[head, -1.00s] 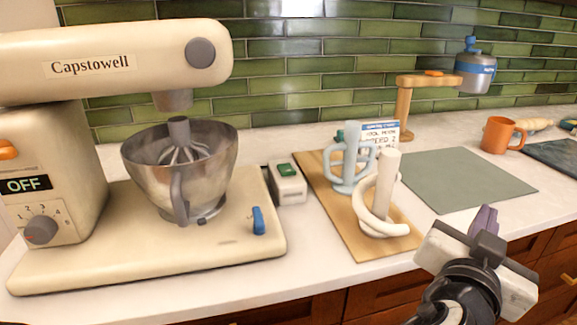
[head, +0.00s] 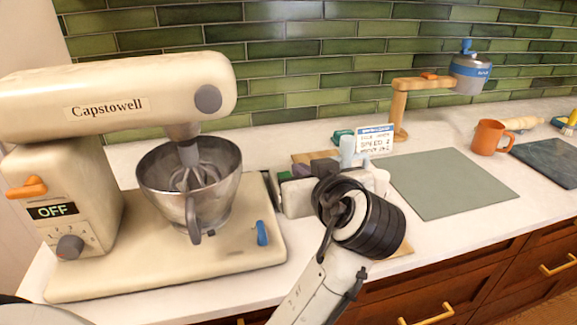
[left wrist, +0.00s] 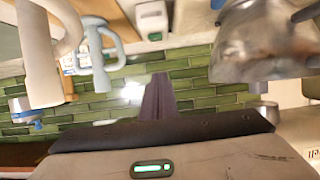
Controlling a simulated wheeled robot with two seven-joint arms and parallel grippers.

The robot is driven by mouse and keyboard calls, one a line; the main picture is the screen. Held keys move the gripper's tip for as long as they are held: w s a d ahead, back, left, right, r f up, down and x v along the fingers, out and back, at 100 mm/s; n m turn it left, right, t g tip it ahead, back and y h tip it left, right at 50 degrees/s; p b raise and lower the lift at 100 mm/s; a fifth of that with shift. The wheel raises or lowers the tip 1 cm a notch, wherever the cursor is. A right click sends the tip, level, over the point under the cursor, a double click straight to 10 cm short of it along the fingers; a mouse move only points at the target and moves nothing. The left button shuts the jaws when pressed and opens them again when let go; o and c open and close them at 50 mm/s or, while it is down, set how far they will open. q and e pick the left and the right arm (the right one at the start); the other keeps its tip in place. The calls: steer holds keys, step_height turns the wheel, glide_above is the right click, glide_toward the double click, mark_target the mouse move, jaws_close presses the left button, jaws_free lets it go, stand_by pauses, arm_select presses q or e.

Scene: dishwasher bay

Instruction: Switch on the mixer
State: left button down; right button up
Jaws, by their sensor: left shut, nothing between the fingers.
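The cream mixer (head: 110,108) stands at the left. Its display (head: 52,211) reads OFF. Below it is a grey speed knob (head: 69,247), and an orange lever (head: 27,188) sits above. A whisk hangs in the steel bowl (head: 160,175), which also shows in the left wrist view (left wrist: 265,45). A blue lever (head: 262,233) is on the base. My left gripper (head: 323,166) is shut and empty, right of the mixer; its purple fingers show in the left wrist view (left wrist: 158,95). My right gripper is out of view.
A small white box with a green top (left wrist: 152,20) stands beside the mixer, mostly hidden by my gripper in the head view. A card (head: 375,139) reads SPEED 2. Mugs on a board are partly covered. A grey-green mat (head: 450,185) and orange mug (head: 489,137) are further right.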

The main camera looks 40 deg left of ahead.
arm_select(q)
steer(key=shift+w, duration=0.1)
steer(key=p+x, duration=0.1)
steer(key=x, duration=0.8)
steer(key=f, duration=0.2)
steer(key=shift+w+a+f, duration=0.2)
steer(key=shift+f, duration=0.1)
steer(key=shift+s+d+f+p, duration=0.15)
steer(key=shift+f+p, duration=0.2)
steer(key=shift+f, duration=0.55)
